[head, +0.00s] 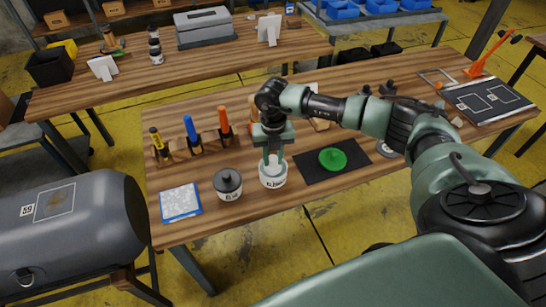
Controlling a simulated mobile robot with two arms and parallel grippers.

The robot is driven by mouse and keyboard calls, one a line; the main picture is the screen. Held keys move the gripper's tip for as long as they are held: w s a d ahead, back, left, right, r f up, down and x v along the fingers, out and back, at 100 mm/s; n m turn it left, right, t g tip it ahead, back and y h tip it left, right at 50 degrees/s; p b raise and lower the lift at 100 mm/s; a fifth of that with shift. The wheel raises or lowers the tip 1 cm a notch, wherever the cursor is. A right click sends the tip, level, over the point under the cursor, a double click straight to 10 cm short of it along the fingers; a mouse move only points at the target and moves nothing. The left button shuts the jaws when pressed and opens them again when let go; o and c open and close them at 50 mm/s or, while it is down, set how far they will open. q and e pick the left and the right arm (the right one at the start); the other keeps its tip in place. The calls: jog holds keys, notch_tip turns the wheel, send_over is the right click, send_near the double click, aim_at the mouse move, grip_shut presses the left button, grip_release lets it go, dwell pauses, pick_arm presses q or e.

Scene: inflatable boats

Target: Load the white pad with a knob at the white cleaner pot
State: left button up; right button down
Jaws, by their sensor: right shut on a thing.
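My right gripper (272,157) points down over the white cleaner pot (273,182) near the front of the table. It is shut on the white pad with a knob (273,167), which is at the mouth of the pot. The pad is small and mostly hidden by the fingers and the rim, so I cannot tell how deep it sits or whether it touches the contents. The label on the pot is too small to read. My left gripper is out of view.
A green pad with a knob (332,158) lies on a black mat (310,171) to the right. A dark-lidded pot (228,184) and a blue-edged white cloth (180,202) are left. Upright-handled tools (191,132) stand in a wooden rack behind. A grey tank (70,230) stands at left.

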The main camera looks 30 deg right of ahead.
aim_at(273, 157)
jog(key=shift+r+p, duration=2.45)
jog(key=shift+r, duration=1.05)
